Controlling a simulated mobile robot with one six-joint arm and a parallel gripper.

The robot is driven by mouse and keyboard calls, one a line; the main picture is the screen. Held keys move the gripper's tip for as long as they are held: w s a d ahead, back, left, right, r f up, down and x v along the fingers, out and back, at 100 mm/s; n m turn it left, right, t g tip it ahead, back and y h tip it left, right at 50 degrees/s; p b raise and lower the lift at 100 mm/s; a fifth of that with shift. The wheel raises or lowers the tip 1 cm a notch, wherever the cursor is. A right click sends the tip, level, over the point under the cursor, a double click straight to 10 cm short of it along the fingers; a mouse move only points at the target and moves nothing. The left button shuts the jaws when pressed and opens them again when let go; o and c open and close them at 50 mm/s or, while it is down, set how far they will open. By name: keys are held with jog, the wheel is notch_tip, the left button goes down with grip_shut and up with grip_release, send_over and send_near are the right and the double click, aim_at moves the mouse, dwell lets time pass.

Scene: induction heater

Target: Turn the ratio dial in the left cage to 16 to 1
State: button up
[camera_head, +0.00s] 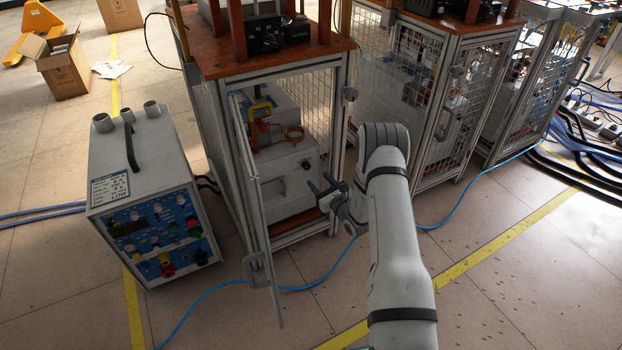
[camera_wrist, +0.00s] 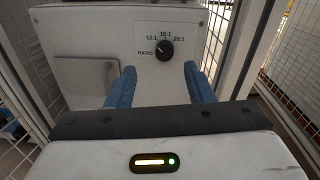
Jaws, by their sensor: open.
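The black ratio dial (camera_wrist: 165,50) is on the pale front panel (camera_wrist: 112,38) in the wrist view, with marks 12:1, 16:1 and 20:1 around it. Its small light pointer seems to lean up-left, toward 12:1. My gripper (camera_wrist: 159,69) is open and empty, its blue fingers on either side of the dial's line and apart from it. In the head view my gripper (camera_head: 319,184) is at the open front of the left cage (camera_head: 338,150), facing the grey box (camera_head: 285,185) inside.
The cage's mesh door (camera_head: 262,215) stands open left of my gripper. A grey power unit (camera_head: 150,190) stands on the floor farther left. More cages (camera_head: 440,110) stand at right. A blue cable (camera_head: 300,287) crosses the floor in front.

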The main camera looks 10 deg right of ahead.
aim_at(308, 168)
jog(key=shift+h, duration=0.3)
jog(key=x, duration=0.2)
jog(key=b+x, duration=0.1)
jog(key=x, duration=0.2)
jog(key=b+x, duration=0.1)
jog(key=x, duration=0.1)
jog(key=shift+w+d+f, duration=0.1)
jog(key=shift+w+f, duration=0.2)
jog(key=shift+w, duration=0.05)
jog(key=shift+c, duration=0.6)
jog(key=c, duration=0.9)
jog(key=shift+m, duration=0.3)
